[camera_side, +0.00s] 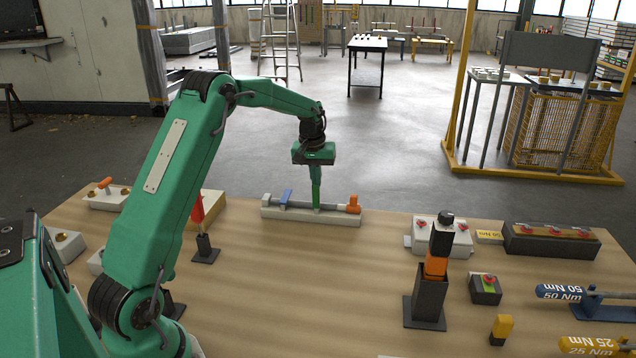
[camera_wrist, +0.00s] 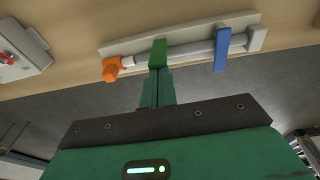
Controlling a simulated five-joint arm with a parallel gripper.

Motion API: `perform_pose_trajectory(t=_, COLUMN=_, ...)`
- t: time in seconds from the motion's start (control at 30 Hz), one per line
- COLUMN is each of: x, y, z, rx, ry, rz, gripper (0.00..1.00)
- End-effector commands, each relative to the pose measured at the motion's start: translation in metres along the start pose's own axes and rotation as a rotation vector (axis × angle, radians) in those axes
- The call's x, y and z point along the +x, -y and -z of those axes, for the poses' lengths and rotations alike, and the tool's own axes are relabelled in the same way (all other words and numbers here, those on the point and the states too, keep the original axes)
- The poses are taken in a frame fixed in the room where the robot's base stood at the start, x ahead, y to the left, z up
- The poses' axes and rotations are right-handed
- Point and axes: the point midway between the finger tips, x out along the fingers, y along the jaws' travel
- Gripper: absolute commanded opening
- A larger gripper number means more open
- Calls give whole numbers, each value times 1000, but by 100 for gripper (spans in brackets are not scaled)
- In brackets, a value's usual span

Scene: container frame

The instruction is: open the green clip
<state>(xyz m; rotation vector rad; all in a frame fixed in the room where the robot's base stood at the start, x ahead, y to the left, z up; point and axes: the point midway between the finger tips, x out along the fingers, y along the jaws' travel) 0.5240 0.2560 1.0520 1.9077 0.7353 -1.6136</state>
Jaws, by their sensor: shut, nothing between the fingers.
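The green clip (camera_wrist: 158,53) sits across the grey rod (camera_wrist: 190,51) on a pale base (camera_wrist: 137,47), between the orange end piece (camera_wrist: 110,69) and the blue clip (camera_wrist: 222,47). My gripper (camera_wrist: 157,72) is shut and empty, with its fingertips right at the green clip. I cannot tell whether they touch it. In the side view my gripper (camera_side: 316,203) points straight down at the base, and its fingers largely hide the green clip. The blue clip (camera_side: 286,197) and orange end piece (camera_side: 353,204) show on either side there.
The base lies near the table's far edge. A red-handled tool (camera_side: 198,210) in a dark stand is on the left. A black and orange tool (camera_side: 437,260) stands upright in a dark holder to the right. The table (camera_side: 290,290) in front of the base is clear.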

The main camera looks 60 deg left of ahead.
Motion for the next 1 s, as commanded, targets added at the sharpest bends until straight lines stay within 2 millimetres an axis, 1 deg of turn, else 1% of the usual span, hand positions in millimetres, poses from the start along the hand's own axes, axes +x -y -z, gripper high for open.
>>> perform_pose_trajectory(t=0.43, x=1, y=0, z=1, rx=0, ry=0, rz=0, gripper=0)
perform_pose_trajectory(t=0.8, x=5, y=0, z=12, rx=0, ry=-1, rz=1, gripper=0)
perform_pose_trajectory(t=1.0, x=7, y=0, z=15, rx=1, ry=-1, rz=1, gripper=0)
